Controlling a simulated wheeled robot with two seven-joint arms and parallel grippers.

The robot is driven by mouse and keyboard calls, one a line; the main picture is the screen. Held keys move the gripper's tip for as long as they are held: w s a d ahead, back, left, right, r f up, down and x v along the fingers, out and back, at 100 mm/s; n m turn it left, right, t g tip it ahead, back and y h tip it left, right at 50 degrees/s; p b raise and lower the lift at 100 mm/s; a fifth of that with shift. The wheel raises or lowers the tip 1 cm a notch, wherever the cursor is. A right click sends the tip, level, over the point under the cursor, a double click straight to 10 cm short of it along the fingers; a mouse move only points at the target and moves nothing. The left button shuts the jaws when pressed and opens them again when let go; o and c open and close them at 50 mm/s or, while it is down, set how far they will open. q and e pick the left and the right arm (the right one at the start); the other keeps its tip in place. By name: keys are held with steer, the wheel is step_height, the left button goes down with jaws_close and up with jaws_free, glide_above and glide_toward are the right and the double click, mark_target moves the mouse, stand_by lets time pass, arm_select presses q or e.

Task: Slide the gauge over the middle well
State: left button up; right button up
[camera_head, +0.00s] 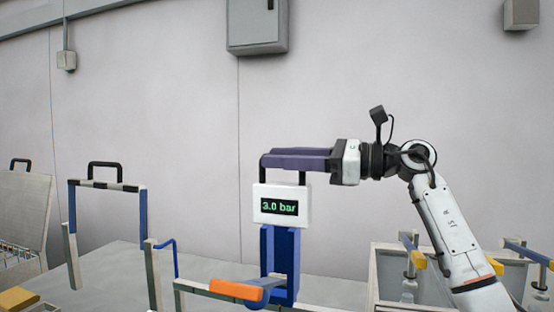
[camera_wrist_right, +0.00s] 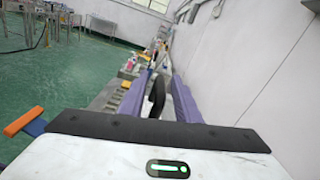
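My right gripper (camera_head: 293,158) comes in from the right at the handle. Its two purple fingers lie on either side of the black handle (camera_wrist_right: 157,95) in the right wrist view, with visible gaps, so it looks open around it. The fingers hide the handle's top bar in the head view. The wells cannot be made out. My left gripper is not in view.
An orange-gripped lever (camera_head: 236,290) stands in front of the blue upright. Grey bins (camera_head: 388,270) stand at the right. A wall cabinet (camera_head: 256,25) hangs behind.

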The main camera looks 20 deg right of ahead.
steer(key=shift+w+a, duration=0.15)
steer(key=shift+a, duration=0.05)
steer(key=c, duration=0.7)
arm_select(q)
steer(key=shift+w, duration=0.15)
arm_select(e)
jaws_close()
steer(key=shift+r, duration=0.1)
